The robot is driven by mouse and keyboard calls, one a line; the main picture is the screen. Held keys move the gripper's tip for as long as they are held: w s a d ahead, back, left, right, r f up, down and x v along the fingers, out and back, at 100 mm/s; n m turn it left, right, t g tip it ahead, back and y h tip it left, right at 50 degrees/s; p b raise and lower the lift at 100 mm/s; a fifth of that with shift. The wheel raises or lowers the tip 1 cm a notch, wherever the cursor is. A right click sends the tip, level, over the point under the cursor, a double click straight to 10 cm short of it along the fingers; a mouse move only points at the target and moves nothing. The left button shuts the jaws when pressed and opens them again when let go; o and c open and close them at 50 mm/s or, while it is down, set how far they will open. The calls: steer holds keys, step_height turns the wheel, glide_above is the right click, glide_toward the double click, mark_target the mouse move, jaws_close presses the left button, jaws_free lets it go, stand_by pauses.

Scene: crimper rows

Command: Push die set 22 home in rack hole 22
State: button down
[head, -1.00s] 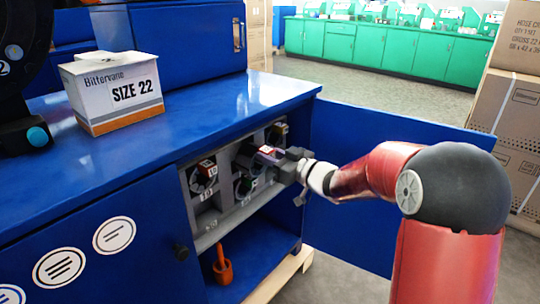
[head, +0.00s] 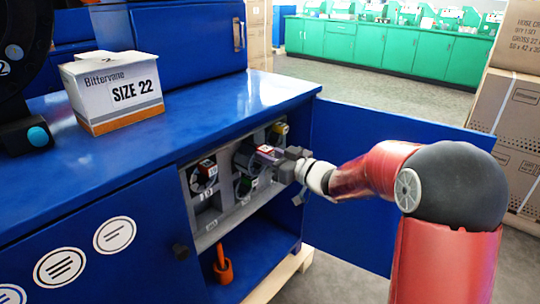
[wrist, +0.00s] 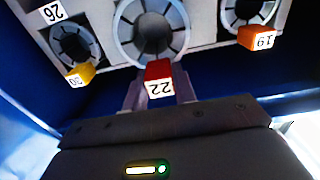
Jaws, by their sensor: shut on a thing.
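Die set 22 is a grey round die with a red tag block marked 22, seen upside down in the wrist view (wrist: 158,72). In the head view the die set (head: 243,157) is at the upper row of the grey rack (head: 207,240) inside the open blue cabinet. My gripper (wrist: 158,96) is shut on die set 22 at its tag end; in the head view my gripper (head: 280,156) reaches in from the right. The die faces the rack and looks larger than its neighbours in the wrist view. Hole 22 is hidden behind it, and the depth cannot be told.
Neighbouring dies have a yellow tag marked 30 (wrist: 80,75) and an orange tag marked 19 (wrist: 257,38). The open blue door (head: 385,180) stands right of my gripper. An orange object (head: 222,266) stands on the lower shelf. A SIZE 22 box (head: 120,95) is on the cabinet top.

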mark_target(252, 146)
steer(key=shift+r+p+x, duration=0.15)
steer(key=shift+x, duration=1.4)
steer(key=shift+r+p+x, duration=0.15)
steer(key=shift+x, duration=1.45)
steer(key=c, duration=1)
jaws_free()
steer(key=shift+f, duration=0.15)
steer(key=shift+c, duration=0.2)
steer(key=shift+s+d+f, duration=0.1)
steer(key=shift+f, duration=0.2)
steer(key=v, duration=0.7)
steer(key=shift+s+d+r+b, duration=0.25)
steer(key=shift+b, duration=0.2)
